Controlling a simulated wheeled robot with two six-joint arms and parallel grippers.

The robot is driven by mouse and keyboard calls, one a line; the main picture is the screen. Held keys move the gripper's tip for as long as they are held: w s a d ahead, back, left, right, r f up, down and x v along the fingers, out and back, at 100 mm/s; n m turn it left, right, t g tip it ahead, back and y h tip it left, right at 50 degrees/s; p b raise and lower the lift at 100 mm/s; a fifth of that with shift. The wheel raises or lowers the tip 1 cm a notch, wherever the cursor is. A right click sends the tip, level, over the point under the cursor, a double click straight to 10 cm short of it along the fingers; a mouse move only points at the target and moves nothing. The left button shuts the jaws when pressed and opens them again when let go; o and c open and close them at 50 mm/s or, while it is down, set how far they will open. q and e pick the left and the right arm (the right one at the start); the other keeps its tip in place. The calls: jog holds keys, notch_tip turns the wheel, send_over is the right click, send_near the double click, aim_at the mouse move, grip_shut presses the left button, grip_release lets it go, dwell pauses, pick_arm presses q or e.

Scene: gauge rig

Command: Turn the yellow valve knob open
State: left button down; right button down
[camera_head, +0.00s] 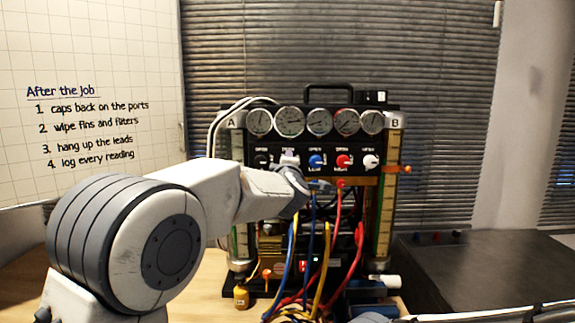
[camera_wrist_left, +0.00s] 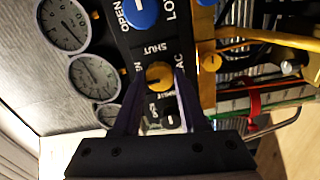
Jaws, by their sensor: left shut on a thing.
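The yellow valve knob (camera_wrist_left: 158,75) shows in the left wrist view on the black panel, with the lettering SHUT beside it. My left gripper (camera_wrist_left: 159,84) has one finger on each side of the knob and is shut on it. In the head view my left gripper (camera_head: 297,183) reaches the valve row of the gauge rig (camera_head: 317,203), and the arm and gripper hide the yellow knob there. My right gripper is not in view.
Blue (camera_head: 316,161), red (camera_head: 343,161) and white (camera_head: 370,162) knobs sit to the right of my gripper, below a row of gauges (camera_head: 289,122). Blue, red and yellow hoses hang close below it. A dark box top (camera_head: 490,265) is at the right.

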pick_arm(q)
jog(key=shift+c, duration=2.2)
grip_release()
jog(key=s+b, duration=0.2)
jog(key=s, duration=0.8)
jog(key=shift+s, duration=0.25)
jog(key=shift+f, duration=0.1)
